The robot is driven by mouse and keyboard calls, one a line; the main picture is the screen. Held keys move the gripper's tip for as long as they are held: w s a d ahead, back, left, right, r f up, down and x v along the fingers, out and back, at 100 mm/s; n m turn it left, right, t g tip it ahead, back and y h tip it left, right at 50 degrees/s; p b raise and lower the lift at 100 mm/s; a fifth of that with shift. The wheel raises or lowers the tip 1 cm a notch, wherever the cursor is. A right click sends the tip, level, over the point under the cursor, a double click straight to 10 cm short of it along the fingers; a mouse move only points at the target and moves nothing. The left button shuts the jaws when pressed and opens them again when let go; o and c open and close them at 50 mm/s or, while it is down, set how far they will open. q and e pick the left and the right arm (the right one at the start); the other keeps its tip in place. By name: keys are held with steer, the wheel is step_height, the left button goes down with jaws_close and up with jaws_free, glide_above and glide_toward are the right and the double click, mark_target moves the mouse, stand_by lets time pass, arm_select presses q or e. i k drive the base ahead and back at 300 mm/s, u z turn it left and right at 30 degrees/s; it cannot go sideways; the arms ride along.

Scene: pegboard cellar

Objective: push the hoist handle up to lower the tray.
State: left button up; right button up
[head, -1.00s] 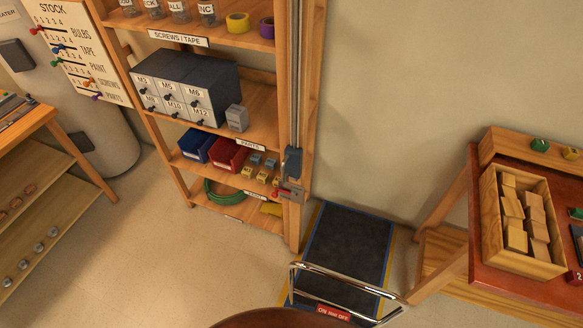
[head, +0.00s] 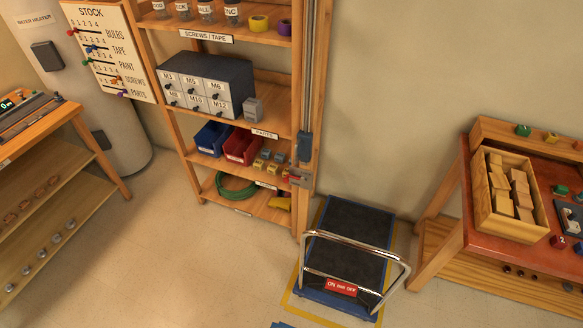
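A tall vertical rail (head: 309,75) runs down the right post of the wooden shelf in the head view. A dark blue-grey block (head: 304,147) sits low on this rail. Just below it is a small grey bracket with a red part (head: 299,178). These look like parts of the hoist, but I cannot tell which piece is the handle. I cannot make out a hoist tray for certain. Neither of my grippers is in view.
A platform cart (head: 345,245) with a chrome push bar and a red sign stands on the floor right of the shelf. A red-topped bench (head: 510,278) with a wooden box of blocks (head: 478,205) is at right. Another bench (head: 60,112) is at left. The floor between (head: 190,260) is clear.

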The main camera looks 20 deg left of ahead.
mark_target(304, 146)
steer(key=u, duration=0.25)
steer(key=i, duration=1.05)
steer(key=z, duration=0.55)
